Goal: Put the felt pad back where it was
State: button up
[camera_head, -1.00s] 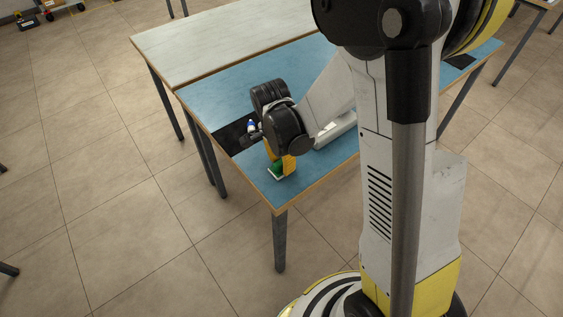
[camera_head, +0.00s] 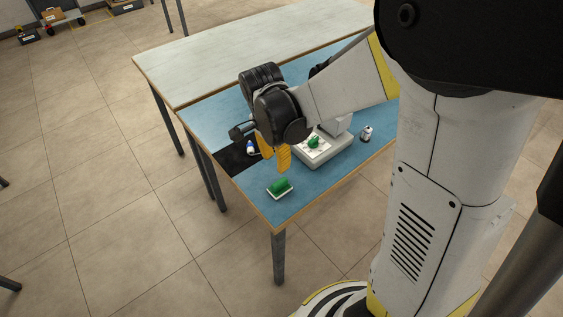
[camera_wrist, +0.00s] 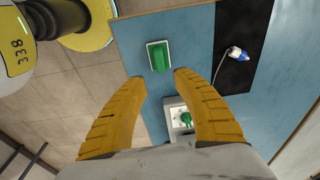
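A green block on a thin white base (camera_head: 279,187), which may be the felt pad, lies on the blue table top close to its front corner. It also shows in the wrist view (camera_wrist: 159,57), just beyond my fingertips. My gripper (camera_head: 275,155) is above and behind it, apart from it. In the wrist view my gripper's (camera_wrist: 159,80) two yellow fingers are spread wide with nothing between them. A second green piece (camera_head: 313,142) sits on a grey-white device (camera_head: 330,154) to the right; I cannot tell which green piece is the felt pad.
A black mat (camera_head: 232,162) lies at the left of the blue table top (camera_head: 250,181), with a blue-and-white item (camera_head: 250,148) on it. A small can-like object (camera_head: 366,133) stands right of the device. A pale table (camera_head: 230,50) adjoins behind.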

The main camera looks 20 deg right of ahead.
jog(key=s+d+r+n+t+y, duration=0.1)
jog(key=s+r+n+t, duration=0.5)
jog(key=s+r+n, duration=0.6)
jog(key=shift+d+r+n+t, duration=0.25)
jog(key=shift+r+n, duration=0.3)
jog(key=shift+n, duration=0.55)
